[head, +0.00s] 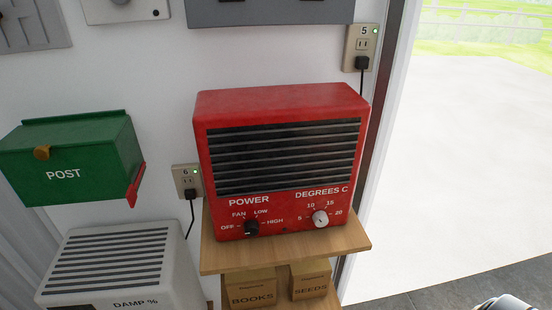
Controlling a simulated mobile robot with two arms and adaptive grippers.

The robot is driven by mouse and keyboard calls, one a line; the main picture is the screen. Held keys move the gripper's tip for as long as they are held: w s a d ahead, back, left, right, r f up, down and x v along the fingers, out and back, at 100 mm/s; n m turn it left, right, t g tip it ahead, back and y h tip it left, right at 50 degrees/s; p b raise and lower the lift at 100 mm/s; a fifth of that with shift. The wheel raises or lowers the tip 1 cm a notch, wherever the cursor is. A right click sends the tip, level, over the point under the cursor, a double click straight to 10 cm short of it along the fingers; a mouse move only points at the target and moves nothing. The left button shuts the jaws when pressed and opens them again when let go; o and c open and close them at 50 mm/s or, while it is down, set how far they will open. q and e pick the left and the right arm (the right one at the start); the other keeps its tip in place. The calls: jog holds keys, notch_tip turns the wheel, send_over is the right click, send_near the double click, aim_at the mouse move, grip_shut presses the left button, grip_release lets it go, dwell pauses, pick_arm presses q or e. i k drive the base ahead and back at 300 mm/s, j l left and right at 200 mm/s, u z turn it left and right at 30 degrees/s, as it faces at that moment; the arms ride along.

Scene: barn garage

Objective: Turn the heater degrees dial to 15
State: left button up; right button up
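The red heater (281,105) stands on a small wooden shelf, its front facing me. Its white DEGREES C dial (320,218) is at the lower right of the front, with the marks 5, 10, 15 and 20 around it. The dial's pointer is too small to read surely. The black POWER dial (251,228) is at the lower left, marked OFF, FAN, LOW and HIGH; I cannot tell its setting. Neither gripper's fingers show. A pale rounded part, likely of my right arm, shows at the bottom right edge, well away from the heater.
The wooden shelf (225,259) holds boxes marked BOOKS (251,288) and SEEDS (310,281) below. A green POST box (75,160) and a white DAMP % unit (115,265) are left. Outlets 6 (186,181) and 5 (360,47) have plugged cords. An open doorway is right.

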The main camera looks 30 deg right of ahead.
aim_at(320, 219)
jog(key=z, duration=1.3)
